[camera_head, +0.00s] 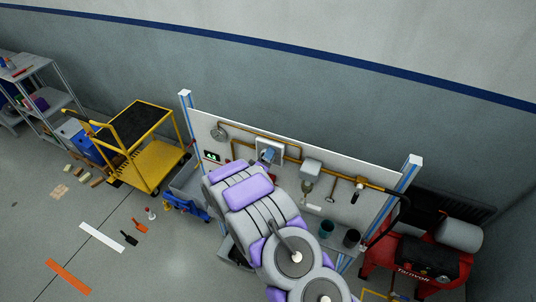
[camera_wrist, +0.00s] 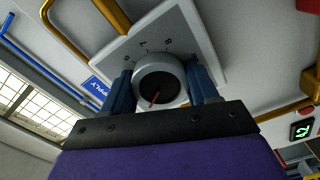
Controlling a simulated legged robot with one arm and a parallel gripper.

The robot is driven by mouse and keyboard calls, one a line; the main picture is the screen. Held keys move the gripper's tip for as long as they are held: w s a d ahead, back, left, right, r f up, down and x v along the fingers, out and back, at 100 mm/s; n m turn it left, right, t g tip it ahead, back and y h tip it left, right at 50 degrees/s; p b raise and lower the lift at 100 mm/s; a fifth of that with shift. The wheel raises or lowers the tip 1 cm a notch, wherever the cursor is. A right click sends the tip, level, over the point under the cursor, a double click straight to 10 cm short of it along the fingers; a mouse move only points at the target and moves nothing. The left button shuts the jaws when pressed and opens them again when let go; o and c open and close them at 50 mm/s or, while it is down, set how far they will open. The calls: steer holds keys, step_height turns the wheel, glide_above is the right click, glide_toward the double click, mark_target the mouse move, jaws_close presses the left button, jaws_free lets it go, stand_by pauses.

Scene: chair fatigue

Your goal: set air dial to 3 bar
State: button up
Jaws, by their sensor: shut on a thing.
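The air dial (camera_wrist: 160,78) is a round pale knob with a dark face and a red pointer. In the wrist view the pointer aims toward the lower part of the picture, slightly left. In the head view my gripper (camera_head: 267,156) is at the plate (camera_head: 270,145) on the panel, and the dial is mostly hidden.
Copper pipes (camera_head: 240,133) run along the white panel (camera_head: 340,170). A green-lit display (camera_head: 212,156) is on its left; it also shows in the wrist view (camera_wrist: 301,131). A yellow cart (camera_head: 155,165) stands left, a red compressor (camera_head: 415,265) right.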

steer(key=shift+a+r, duration=0.1)
steer(key=shift+a, duration=0.1)
steer(key=o, duration=1.1)
steer(key=shift+w+a, duration=0.1)
steer(key=shift+a, duration=0.15)
steer(key=shift+c, duration=0.2)
steer(key=shift+d, duration=0.15)
steer(key=shift+s, duration=0.4)
steer(key=b+v, duration=0.2)
steer(key=v, duration=1.4)
steer(key=shift+s+a, duration=0.3)
steer(key=shift+a, duration=0.1)
steer(key=shift+b, duration=0.3)
